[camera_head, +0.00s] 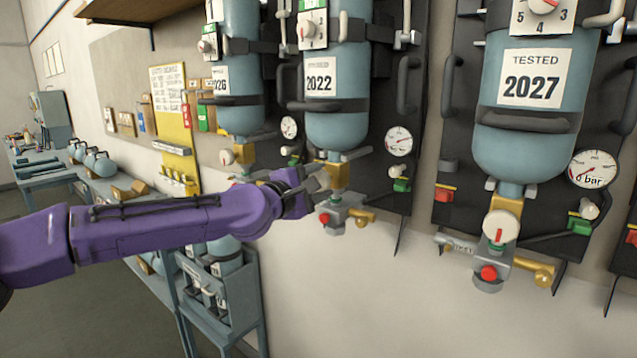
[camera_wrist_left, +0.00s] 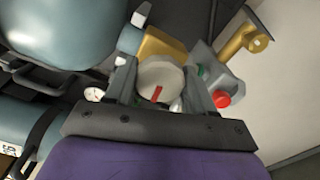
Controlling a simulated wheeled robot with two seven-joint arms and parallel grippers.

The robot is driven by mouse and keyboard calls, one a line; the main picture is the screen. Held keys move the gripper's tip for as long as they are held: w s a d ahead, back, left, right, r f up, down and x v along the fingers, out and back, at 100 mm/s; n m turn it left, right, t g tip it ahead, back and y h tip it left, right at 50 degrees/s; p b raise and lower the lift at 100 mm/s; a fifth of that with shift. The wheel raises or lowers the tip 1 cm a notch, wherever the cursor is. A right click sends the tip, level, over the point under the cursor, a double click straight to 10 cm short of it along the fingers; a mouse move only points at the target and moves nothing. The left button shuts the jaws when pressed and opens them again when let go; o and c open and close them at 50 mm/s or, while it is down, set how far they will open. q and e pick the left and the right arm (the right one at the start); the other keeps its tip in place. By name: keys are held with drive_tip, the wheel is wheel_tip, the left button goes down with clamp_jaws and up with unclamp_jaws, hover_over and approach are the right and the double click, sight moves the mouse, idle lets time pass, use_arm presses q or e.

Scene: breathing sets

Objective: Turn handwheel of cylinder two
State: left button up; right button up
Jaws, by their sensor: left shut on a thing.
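The middle blue cylinder (camera_head: 337,125), labelled 2022, hangs on the wall with a brass valve (camera_head: 333,172) below it. My left gripper (camera_head: 314,186) is at this valve, and its arm comes in from the left. In the left wrist view, the round white handwheel (camera_wrist_left: 162,77) with a red mark sits between the two fingers of my left gripper (camera_wrist_left: 164,90). The fingers are shut on its rim from both sides. The red mark is nearly upright in that view, leaning slightly right. In the head view my gripper mostly hides this handwheel. My right gripper is not in view.
The right cylinder (camera_head: 528,130), labelled 2027, has its own white handwheel (camera_head: 500,228). Another cylinder (camera_head: 237,90) hangs to the left. Below the held valve are a red button (camera_head: 324,218) and a brass fitting (camera_head: 360,217). A gauge (camera_head: 399,141) is beside it. A blue bench (camera_head: 40,172) stands far left.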

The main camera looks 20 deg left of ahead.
use_arm(q)
drive_tip(key=shift+a+m, duration=0.1)
drive_tip(key=shift+m, duration=0.5)
idle(1.1)
drive_tip(key=o, duration=0.9)
drive_tip(key=shift+o, duration=0.5)
drive_tip(key=shift+w+a, duration=0.1)
drive_tip(key=p+v, duration=0.1)
drive_tip(key=v, duration=0.9)
drive_tip(key=shift+s, duration=0.3)
